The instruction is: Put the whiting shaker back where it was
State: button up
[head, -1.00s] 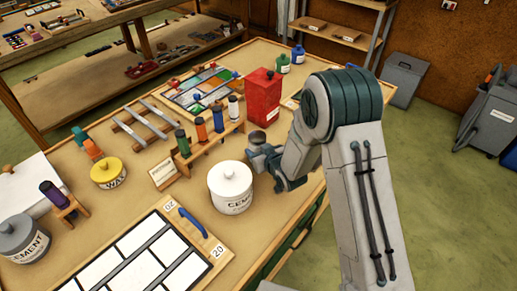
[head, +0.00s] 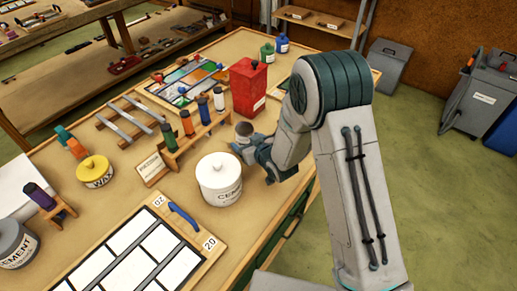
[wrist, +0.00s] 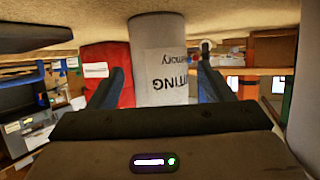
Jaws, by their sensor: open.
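The whiting shaker (wrist: 160,60) is a pale grey cylinder with a white label, upside down in the wrist view. It stands between the two fingers of my gripper (wrist: 162,88), with its base at the tabletop. The fingers are apart, and I cannot tell whether either touches it. In the head view the shaker (head: 244,132) shows as a small grey cylinder with a dark top, just beyond my gripper (head: 250,148). It is behind the white cement pot (head: 219,180) and in front of the red canister (head: 249,88). My gripper partly hides its lower part.
A wooden rack (head: 172,160) with several coloured bottles stands left of the shaker. A leaded panel board (head: 206,258) with a blue-handled tool lies in front. Green and blue bottles (head: 267,53) stand at the back. The table's right edge is close to my arm.

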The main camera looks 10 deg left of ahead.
jog(key=b+v, duration=0.2)
jog(key=v, duration=0.9)
jog(key=s+d+r+m+g+h, duration=0.15)
jog(key=d+r+h, duration=0.25)
jog(key=d, duration=0.5)
jog(key=d+r+m+h, duration=0.3)
jog(key=d+r+h, duration=0.1)
jog(key=d, duration=0.5)
jog(key=s+d+r+m+g, duration=0.2)
jog(key=s+d+r, duration=0.1)
jog(key=s, duration=0.5)
jog(key=s+d+r+m+g+h, duration=0.1)
jog(key=s+d+r+m+g, duration=0.1)
jog(key=s+d, duration=0.3)
jog(key=s, duration=0.4)
jog(key=shift+s+d+r+g, duration=0.3)
jog(key=shift+d+r+g, duration=0.05)
jog(key=shift+r, duration=0.05)
jog(key=shift+m, duration=0.25)
